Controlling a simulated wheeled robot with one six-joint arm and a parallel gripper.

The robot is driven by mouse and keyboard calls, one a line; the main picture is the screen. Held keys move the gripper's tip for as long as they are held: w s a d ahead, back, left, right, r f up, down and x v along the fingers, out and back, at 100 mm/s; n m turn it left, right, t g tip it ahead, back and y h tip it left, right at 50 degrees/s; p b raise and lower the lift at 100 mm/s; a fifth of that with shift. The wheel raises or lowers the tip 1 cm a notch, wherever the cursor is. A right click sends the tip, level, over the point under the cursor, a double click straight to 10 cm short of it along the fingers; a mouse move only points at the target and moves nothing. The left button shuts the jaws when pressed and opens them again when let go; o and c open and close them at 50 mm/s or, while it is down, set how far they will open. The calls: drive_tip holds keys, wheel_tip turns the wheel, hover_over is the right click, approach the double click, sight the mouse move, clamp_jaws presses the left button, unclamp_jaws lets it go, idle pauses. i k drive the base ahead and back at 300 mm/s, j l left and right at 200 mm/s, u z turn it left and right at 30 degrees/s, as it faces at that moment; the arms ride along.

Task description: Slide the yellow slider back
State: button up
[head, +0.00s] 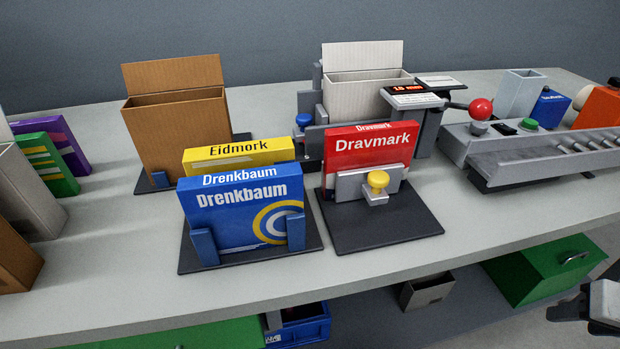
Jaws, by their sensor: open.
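The yellow slider (378,180) is a round knob on a small grey block at the front of a grey metal bracket (352,187). The bracket stands on a black base plate (390,232). A red Dravmark box (370,150) stands upright right behind the bracket. My gripper (575,308) is only partly in view at the lower right edge, dark and cut off by the frame. It is open, well to the right of and below the slider, apart from it.
Blue Drenkbaum (243,213) and yellow Eidmork (238,152) boxes stand left of the slider. An open brown carton (175,125) and a white carton (362,88) stand behind. A grey machine with a red ball lever (481,109) is at right. The table front (470,240) is clear.

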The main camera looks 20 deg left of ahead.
sight(374, 184)
drive_tip(key=k+j+u, duration=0.1)
drive_tip(key=u, duration=0.3)
drive_tip(key=k+j+u, duration=0.1)
drive_tip(key=j+u, duration=0.25)
drive_tip(key=k+z, duration=0.1)
drive_tip(key=k, duration=0.7)
